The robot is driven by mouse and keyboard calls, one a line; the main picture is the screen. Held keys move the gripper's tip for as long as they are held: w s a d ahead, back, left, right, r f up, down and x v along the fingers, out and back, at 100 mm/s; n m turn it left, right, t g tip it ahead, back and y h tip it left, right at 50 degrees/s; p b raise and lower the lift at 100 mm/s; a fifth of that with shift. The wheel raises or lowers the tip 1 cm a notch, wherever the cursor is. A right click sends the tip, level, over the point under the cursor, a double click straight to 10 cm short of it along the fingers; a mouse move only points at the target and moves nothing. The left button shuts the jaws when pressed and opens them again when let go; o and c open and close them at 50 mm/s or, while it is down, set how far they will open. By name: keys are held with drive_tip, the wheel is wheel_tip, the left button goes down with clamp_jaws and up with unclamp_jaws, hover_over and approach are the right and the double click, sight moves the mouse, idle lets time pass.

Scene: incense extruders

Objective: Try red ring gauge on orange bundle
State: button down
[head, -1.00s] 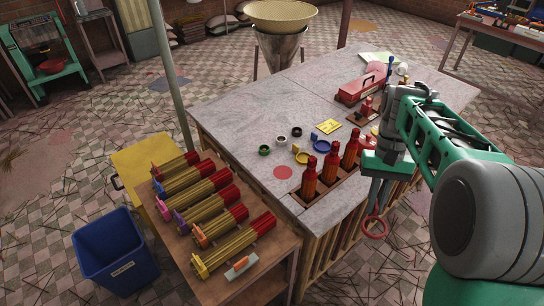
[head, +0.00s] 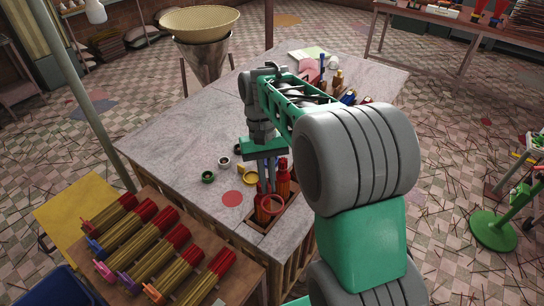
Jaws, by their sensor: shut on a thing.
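My gripper (head: 268,185) points down over the grey-topped table and is shut on the red ring gauge (head: 281,208). The ring hangs below the fingertips, in front of a red-and-orange bottle in this view; I cannot tell whether they touch. The bundle with the orange clip (head: 153,292) lies on the lower wooden side table at bottom left, near the front of the row. Its sticks have red ends pointing up and right. The gripper is to the right of it and apart from it.
Other bundles (head: 120,227) lie parallel beside the orange one. Red-topped bottles (head: 283,172) stand in a wooden tray. Small rings (head: 208,177) and a red disc (head: 232,198) lie on the grey table (head: 170,145).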

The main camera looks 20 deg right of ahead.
drive_tip(key=d+m+t+y, duration=0.1)
drive_tip(key=m+t, duration=0.1)
drive_tip(key=m, duration=0.6)
drive_tip(key=w+d+m+t+y, duration=0.1)
drive_tip(key=m+t, duration=0.1)
drive_tip(key=m, duration=0.6)
drive_tip(key=d+m+t+y, duration=0.1)
drive_tip(key=m+t, duration=0.1)
drive_tip(key=m, duration=0.5)
drive_tip(key=shift+w+d+f+m, duration=0.2)
drive_tip(key=shift+d+f+m, duration=0.2)
drive_tip(key=shift+f, duration=0.1)
drive_tip(key=shift+f+b, duration=0.35)
drive_tip(key=shift+f, duration=1.4)
drive_tip(key=shift+f+b, duration=0.95)
drive_tip(key=shift+f, duration=1.3)
drive_tip(key=shift+r, duration=0.15)
